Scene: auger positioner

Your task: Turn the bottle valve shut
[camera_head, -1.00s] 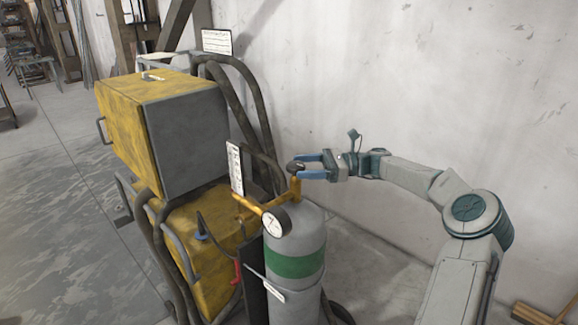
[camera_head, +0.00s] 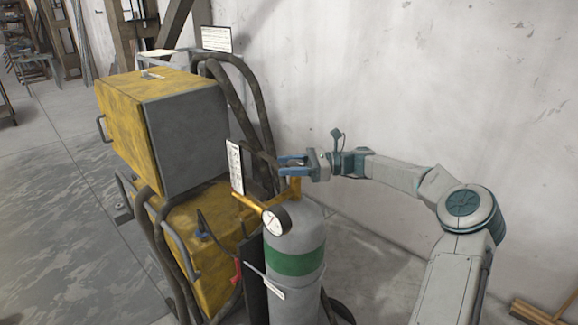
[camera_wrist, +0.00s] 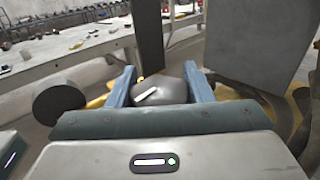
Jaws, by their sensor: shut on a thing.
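The grey gas bottle (camera_head: 292,245) with a green band stands upright at the picture's middle. A yellow valve body (camera_head: 294,187) sits on its top, and a round pressure gauge (camera_head: 276,220) is on its left side. My gripper (camera_head: 283,162) reaches in from the right, level, with its blue fingers over the valve top. In the wrist view, the dark rounded valve knob (camera_wrist: 170,94) with a white mark lies between my two fingers. The gripper is shut on the knob. In the head view the fingers mostly hide the knob.
A yellow and grey machine (camera_head: 186,135) with dark hoses stands close on the left. A white label plate (camera_head: 235,167) rises just left of the valve. The pale wall (camera_head: 420,80) is behind my arm. A dark disc (camera_wrist: 58,102) is at the left in the wrist view.

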